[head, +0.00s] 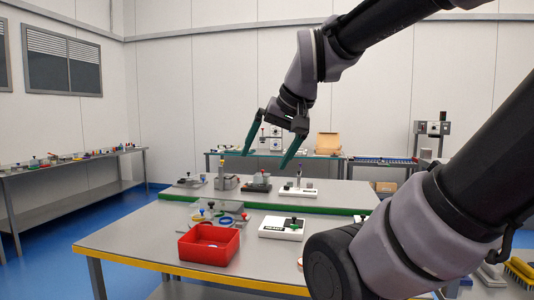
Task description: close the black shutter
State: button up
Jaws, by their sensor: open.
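My gripper (270,153) is open and empty, with its two green fingers spread wide. It hangs in the air and overlaps the far part of the workbench (160,240) in the picture. I cannot tell for certain which thing is the black shutter. A low dark fixture (257,186) with a grey block on it stands on the bench, below the gripper in the picture. Small details are too fine to make out.
A red open tub (208,244) stands near the bench's yellow front edge, with small coloured parts behind it. Another white-based fixture (298,190) stands farther back. A green strip (310,208) crosses the bench. The bench's front left is clear. My arm hides much of the right side.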

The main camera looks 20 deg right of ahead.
aim_at(294, 221)
jog(key=i+j+z, duration=0.15)
jog(key=i+z, duration=0.2)
jog(key=i+j+z, duration=0.3)
jog(key=i, duration=0.25)
